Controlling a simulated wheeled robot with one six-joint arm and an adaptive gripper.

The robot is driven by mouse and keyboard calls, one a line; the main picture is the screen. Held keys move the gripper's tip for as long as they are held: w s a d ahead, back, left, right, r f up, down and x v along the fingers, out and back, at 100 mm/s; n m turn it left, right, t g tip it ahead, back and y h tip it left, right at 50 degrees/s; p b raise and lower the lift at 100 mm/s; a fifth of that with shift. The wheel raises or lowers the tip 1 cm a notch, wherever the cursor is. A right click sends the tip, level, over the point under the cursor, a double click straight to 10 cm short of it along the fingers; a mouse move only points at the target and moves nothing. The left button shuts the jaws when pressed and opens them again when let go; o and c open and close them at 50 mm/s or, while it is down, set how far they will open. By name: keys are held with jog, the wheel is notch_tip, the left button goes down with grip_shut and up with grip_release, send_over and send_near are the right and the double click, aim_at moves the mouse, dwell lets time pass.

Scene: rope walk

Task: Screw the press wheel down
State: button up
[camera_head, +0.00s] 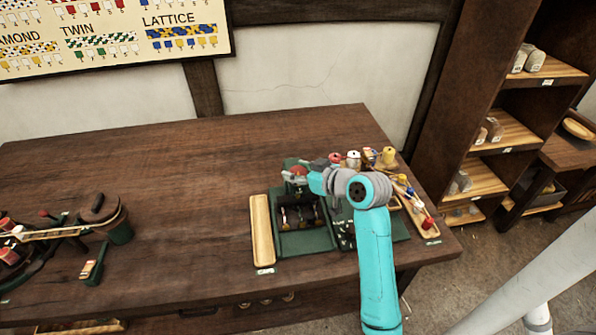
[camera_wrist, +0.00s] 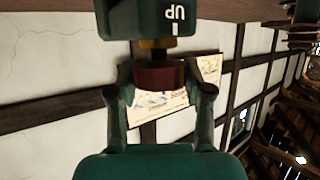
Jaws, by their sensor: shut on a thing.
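The press (camera_head: 294,163) stands on the table as a green frame. Its red press wheel (camera_head: 298,171) shows at the top, partly hidden by my gripper (camera_head: 293,178). In the wrist view the wheel is a dark red round piece (camera_wrist: 158,75) between the two fingers of my gripper (camera_wrist: 160,88), which is shut on it. A brass collar (camera_wrist: 157,47) and a green block marked "UP" (camera_wrist: 160,18) adjoin the wheel. How far the wheel is screwed is hidden in both views.
A wooden tray (camera_head: 262,230) lies left of a green base with dark rollers (camera_head: 297,212). Several coloured spools (camera_head: 355,158) stand behind my arm. The table's middle is clear.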

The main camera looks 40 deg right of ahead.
aim_at(298, 171)
jog(key=m+g+h, duration=0.1)
jog(key=m+h, duration=0.5)
jog(key=shift+w+a+g+h, duration=0.1)
jog(key=shift+a+g+h, duration=0.05)
jog(key=shift+g+h, duration=0.25)
jog(key=m+g+h, duration=0.4)
jog(key=m, duration=0.1)
jog(key=shift+h, duration=0.3)
jog(key=m+g+h, duration=0.1)
jog(key=m+g, duration=0.2)
jog(key=m+g+h, duration=0.1)
jog(key=m+g, duration=0.1)
jog(key=g, duration=0.1)
jog(key=shift+m, duration=0.4)
jog(key=m+g, duration=0.4)
jog(key=g, duration=0.1)
jog(key=shift+m+g, duration=0.3)
jog(key=shift+g, duration=0.1)
jog(key=shift+f, duration=0.1)
jog(key=o, duration=1.2)
jog(key=r, duration=1)
jog(key=shift+d, duration=0.2)
